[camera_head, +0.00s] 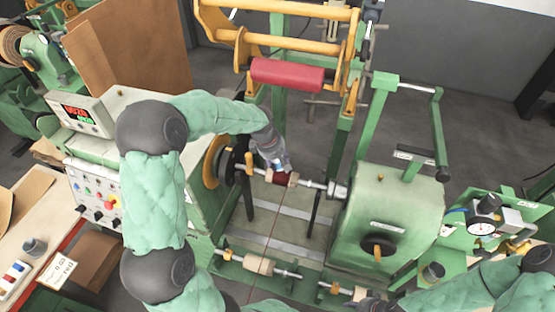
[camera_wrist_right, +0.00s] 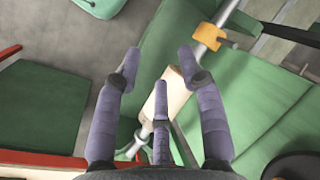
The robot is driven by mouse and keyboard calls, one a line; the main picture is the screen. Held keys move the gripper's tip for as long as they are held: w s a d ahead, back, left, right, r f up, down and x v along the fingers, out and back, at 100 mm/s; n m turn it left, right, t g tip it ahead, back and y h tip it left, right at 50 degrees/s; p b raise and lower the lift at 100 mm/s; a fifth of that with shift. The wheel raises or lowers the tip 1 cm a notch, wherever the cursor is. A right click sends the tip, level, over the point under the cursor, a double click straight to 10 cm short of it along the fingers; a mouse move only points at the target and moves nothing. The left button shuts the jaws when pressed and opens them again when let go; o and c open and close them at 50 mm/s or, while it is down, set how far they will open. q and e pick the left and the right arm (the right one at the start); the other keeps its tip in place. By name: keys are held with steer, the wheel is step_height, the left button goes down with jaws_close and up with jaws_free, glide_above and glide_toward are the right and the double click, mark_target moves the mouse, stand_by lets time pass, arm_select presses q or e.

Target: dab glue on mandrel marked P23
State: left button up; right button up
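A cream wooden mandrel (camera_head: 258,265) sits on the lower shaft at the front of the winding machine. A second cream mandrel (camera_head: 352,292) sits further right along that shaft. No P23 mark is legible on either. My right gripper (camera_head: 368,304) is at the lower edge of the head view, beside the second mandrel. In the right wrist view the right gripper (camera_wrist_right: 158,85) has its fingers spread, with a cream mandrel (camera_wrist_right: 166,95) on a metal shaft between them. My left gripper (camera_head: 275,162) is at a dark red winding (camera_head: 283,178) on the upper shaft. Its fingertips are too small to read.
The green control cabinet (camera_head: 125,115) stands on the left and the green tailstock housing (camera_head: 390,215) on the right. A red roller (camera_head: 287,75) hangs in the yellow frame behind. A thin dark strand runs down from the winding.

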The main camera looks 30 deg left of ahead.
arm_select(q)
steer(key=shift+f+b, duration=0.3)
stand_by(0.5)
steer(key=shift+r, duration=0.1)
stand_by(0.5)
steer(key=shift+r+p, duration=1.4)
steer(key=shift+r, duration=1.05)
steer(key=shift+d+f+y+b, duration=0.3)
steer(key=shift+f+b, duration=0.5)
steer(key=shift+b, duration=0.05)
steer(key=f+b, duration=0.1)
steer(key=d+f+y+b, duration=0.1)
steer(key=b, duration=0.1)
steer(key=shift+w+f+b, duration=0.1)
steer(key=shift+b, duration=0.2)
steer(key=shift+d+f+y+b, duration=0.2)
steer(key=shift+f+y+b, duration=0.2)
steer(key=shift+b, duration=0.5)
steer(key=shift+r, duration=0.1)
